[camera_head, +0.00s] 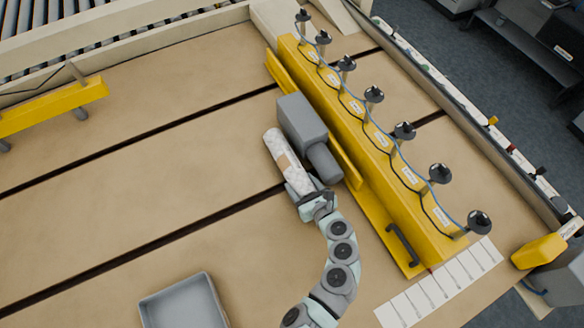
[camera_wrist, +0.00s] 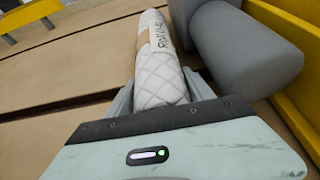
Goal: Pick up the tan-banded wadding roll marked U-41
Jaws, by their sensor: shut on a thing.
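A white quilted wadding roll (camera_head: 274,141) with a tan band around its middle lies lengthwise out from my gripper (camera_head: 299,188) in the head view. In the wrist view the roll (camera_wrist: 158,78) sits between the two grey fingers, and my gripper is shut on its near end. A label on the roll reads "ROLL U-4" with a last character that is hard to make out. The tan band shows partly at the roll's left edge. Whether the roll still touches the table is unclear.
A grey block with a cylinder (camera_head: 303,124) stands close to the roll's right side. Beyond it is a yellow beam (camera_head: 375,150) with several suction cups. A grey tray (camera_head: 165,309) is at the bottom. The tan table at left is mostly clear, with dark slots.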

